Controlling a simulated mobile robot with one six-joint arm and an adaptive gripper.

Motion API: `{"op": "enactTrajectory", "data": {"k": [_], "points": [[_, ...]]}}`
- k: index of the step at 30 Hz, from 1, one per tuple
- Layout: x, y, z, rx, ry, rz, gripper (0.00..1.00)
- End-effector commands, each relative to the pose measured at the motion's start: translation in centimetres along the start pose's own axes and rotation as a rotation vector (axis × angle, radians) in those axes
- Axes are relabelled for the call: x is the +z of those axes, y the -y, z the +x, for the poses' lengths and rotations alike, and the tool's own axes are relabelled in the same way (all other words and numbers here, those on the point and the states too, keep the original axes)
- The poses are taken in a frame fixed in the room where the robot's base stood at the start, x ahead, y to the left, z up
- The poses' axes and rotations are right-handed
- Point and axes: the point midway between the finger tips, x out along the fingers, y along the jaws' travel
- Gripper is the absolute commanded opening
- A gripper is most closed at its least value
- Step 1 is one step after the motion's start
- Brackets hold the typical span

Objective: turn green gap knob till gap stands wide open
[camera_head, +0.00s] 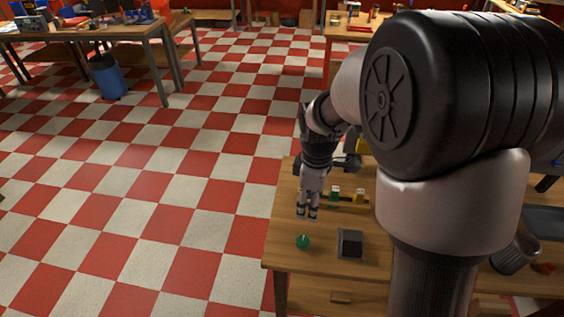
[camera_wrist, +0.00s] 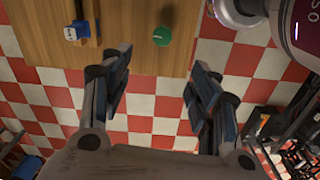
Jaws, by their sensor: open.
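The green knob (camera_head: 302,241) sits on the wooden table near its left front corner. In the wrist view the green knob (camera_wrist: 162,36) is round with a short pale mark on top, and it lies ahead of the space between my fingers. My gripper (camera_head: 307,214) points down over the left side of the table, farther back than the knob in the head view. In the wrist view my gripper (camera_wrist: 160,72) has its two fingers wide apart with nothing between them. The gap itself cannot be made out; my arm hides much of the table.
A dark box (camera_head: 350,243) stands right of the knob. A small green piece (camera_head: 334,194) and a yellow piece (camera_head: 359,196) stand behind it. The wrist view shows a blue and white block (camera_wrist: 76,32). The table's left edge borders open checkered floor (camera_head: 150,200).

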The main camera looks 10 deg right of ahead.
Motion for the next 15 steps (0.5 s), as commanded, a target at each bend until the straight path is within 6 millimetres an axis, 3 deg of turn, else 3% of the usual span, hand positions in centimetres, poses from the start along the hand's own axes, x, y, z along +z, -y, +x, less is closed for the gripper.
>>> {"op": "enactTrajectory", "data": {"k": [10, 15], "points": [[-0.3, -0.7, 3.9, -0.027, 0.011, -0.081, 0.56], [-0.2, -0.5, 7.3, -0.029, 0.012, -0.080, 0.56]]}}
